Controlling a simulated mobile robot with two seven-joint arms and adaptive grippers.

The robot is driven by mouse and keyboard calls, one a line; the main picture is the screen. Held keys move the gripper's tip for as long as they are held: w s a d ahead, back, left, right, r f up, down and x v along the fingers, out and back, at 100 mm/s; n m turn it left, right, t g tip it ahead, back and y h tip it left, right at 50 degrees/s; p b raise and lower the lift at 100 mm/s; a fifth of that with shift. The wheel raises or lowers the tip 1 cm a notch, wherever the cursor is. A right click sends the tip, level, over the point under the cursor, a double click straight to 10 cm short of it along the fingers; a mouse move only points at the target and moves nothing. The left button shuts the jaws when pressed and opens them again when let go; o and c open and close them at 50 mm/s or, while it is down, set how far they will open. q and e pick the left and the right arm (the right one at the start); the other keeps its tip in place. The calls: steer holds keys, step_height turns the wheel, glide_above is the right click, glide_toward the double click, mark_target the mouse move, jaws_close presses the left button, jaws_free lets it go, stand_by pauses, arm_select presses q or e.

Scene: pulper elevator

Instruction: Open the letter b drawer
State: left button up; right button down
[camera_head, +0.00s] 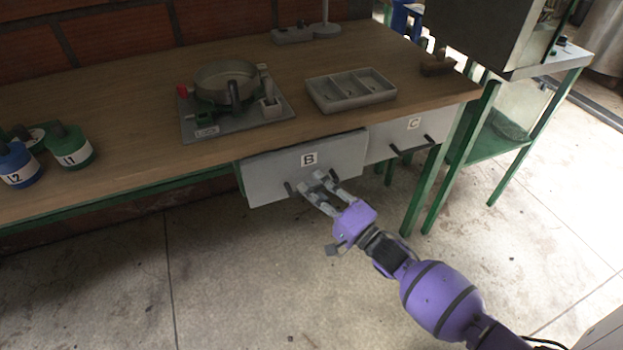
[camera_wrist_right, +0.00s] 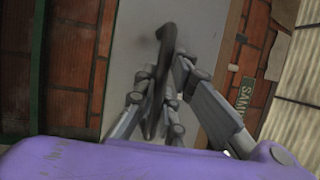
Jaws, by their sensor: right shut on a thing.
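In the right wrist view the dark handle bar (camera_wrist_right: 166,80) lies between the fingers, against the grey drawer front (camera_wrist_right: 205,30). The inside of the drawer is hidden. My left gripper is not in view.
The wooden table (camera_head: 140,120) carries a grey plate with a round metal device (camera_head: 228,85), a grey compartment tray (camera_head: 350,90), and blue and green bottles (camera_head: 72,147). A green-framed stand (camera_head: 510,150) is at the right. The floor (camera_head: 240,270) before the drawers is clear.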

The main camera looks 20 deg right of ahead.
arm_select(q)
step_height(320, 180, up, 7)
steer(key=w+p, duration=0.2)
steer(key=p, duration=0.5)
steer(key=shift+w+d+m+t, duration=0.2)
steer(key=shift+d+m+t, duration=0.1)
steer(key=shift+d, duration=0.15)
arm_select(e)
steer(key=s, duration=2.4)
steer(key=shift+s+d, duration=0.4)
steer(key=shift+d, duration=0.05)
steer(key=shift+f, duration=0.1)
steer(key=c, duration=1.8)
jaws_free()
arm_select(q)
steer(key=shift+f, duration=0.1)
arm_select(e)
steer(key=v, duration=1.2)
steer(key=shift+s, duration=0.1)
